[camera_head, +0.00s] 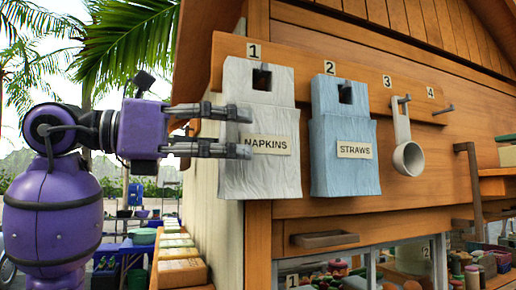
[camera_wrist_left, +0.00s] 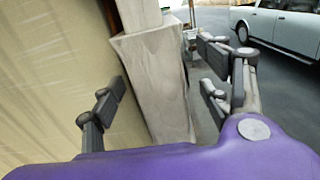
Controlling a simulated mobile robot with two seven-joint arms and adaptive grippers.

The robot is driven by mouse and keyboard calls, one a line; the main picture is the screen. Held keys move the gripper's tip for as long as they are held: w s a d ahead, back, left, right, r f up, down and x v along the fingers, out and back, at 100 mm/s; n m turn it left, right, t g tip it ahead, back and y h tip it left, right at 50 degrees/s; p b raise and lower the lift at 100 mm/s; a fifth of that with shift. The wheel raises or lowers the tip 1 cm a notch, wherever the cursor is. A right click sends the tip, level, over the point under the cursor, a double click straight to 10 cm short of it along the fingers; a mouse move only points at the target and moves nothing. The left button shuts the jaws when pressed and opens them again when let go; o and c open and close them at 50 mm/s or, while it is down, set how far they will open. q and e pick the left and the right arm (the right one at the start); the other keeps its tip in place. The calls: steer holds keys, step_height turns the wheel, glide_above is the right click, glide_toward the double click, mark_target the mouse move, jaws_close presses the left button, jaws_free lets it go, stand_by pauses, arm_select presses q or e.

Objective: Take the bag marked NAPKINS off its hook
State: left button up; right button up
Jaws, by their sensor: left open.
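The white bag marked NAPKINS (camera_head: 262,178) hangs on the hook (camera_head: 262,70) under number 1 on the wooden rail. Its hook shows through the slot near its top. My left gripper (camera_head: 243,132) comes in from the left, and its fingertips overlap the bag's left edge beside the label. In the left wrist view the pale bag (camera_wrist_left: 157,75) shows ahead, between the spread fingers (camera_wrist_left: 162,85) of the open gripper. I cannot tell whether either finger touches it. My right gripper is not in view.
A blue bag marked STRAWS (camera_head: 345,182) hangs under number 2, close to the right. A white ladle (camera_head: 408,157) hangs under number 3, and hook 4 (camera_head: 443,109) is bare. A drawer handle (camera_head: 324,239) sticks out below. A wooden crate (camera_head: 182,272) is at the lower left.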

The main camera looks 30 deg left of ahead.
arm_select(q)
steer(key=c, duration=1.5)
steer(key=shift+r, duration=0.15)
steer(key=shift+r, duration=0.5)
steer(key=s+d, duration=1.1)
steer(key=d, duration=0.2)
steer(key=shift+s+d+r, duration=0.15)
steer(key=shift+s+d, duration=0.15)
steer(key=shift+d, duration=0.05)
